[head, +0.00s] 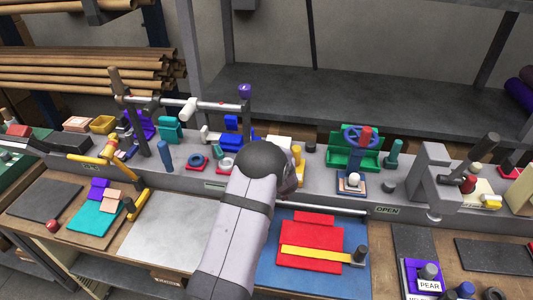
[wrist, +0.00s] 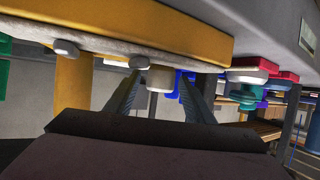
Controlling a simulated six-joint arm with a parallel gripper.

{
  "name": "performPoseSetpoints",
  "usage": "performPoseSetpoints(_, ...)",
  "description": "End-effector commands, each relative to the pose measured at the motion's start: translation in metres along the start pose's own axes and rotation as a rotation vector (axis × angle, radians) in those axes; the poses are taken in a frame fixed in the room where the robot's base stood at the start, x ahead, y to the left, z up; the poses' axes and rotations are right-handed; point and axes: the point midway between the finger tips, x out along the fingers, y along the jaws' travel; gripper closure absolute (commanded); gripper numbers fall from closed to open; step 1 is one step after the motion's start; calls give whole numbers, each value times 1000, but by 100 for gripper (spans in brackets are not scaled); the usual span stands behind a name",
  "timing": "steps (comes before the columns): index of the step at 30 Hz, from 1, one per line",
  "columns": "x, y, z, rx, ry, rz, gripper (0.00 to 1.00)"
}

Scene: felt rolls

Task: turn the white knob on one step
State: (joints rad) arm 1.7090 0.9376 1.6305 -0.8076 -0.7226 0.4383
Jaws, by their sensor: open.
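My gripper (wrist: 158,88) shows in the wrist view with its two dark fingers apart. A short cream-white knob (wrist: 161,78) appears between and just beyond the fingertips. I cannot tell whether the fingers touch it, and its turn position cannot be read. In the head view my arm reaches away over the bench to the grey console, and its rounded wrist hides the gripper and whatever is directly in front of it. A white ball-topped piece (head: 354,179) stands on a blue plate to the right of my arm; I cannot tell whether it is the same knob.
A yellow block (wrist: 150,35) fills the upper part of the wrist view, close to the fingers. In the head view a yellow post (head: 298,155) and a green fixture with a blue wheel (head: 357,137) stand right of my wrist. A red felt sheet (head: 310,262) lies in front.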

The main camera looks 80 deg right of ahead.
Motion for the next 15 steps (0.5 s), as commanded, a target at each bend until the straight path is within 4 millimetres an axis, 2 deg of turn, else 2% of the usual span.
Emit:
performPoseSetpoints(11,3,0,1,0,-1,0,51)
performPoseSetpoints(15,3,0,0,0,-1,0,85)
